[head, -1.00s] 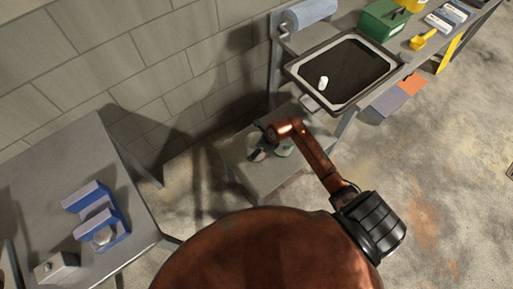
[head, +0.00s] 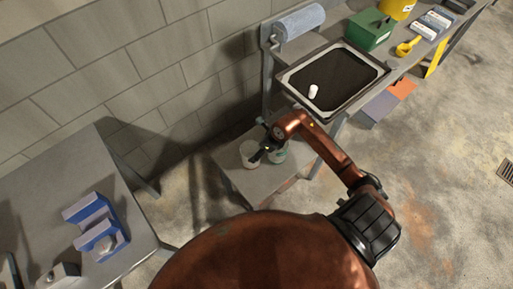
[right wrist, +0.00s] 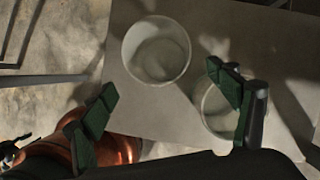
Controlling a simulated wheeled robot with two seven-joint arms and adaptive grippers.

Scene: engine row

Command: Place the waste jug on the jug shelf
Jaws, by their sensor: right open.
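Two whitish round open containers stand side by side on a low grey shelf (head: 262,184), probably the jug shelf. The left container (head: 249,152) shows fully from above in the right wrist view (right wrist: 157,50); the other container (head: 279,154) is partly hidden by my arm and a finger, and also shows in the right wrist view (right wrist: 220,112). I cannot tell which is the waste jug. My right gripper (head: 262,143) is open and empty above them. My left gripper is out of view.
A black-lined tray (head: 283,79) with a white bottle (head: 313,91) sits on the bench at upper right, beside a paper roll (head: 300,22) and a green box (head: 370,30). A grey table (head: 50,170) with a blue holder (head: 100,228) stands left. A block wall runs behind.

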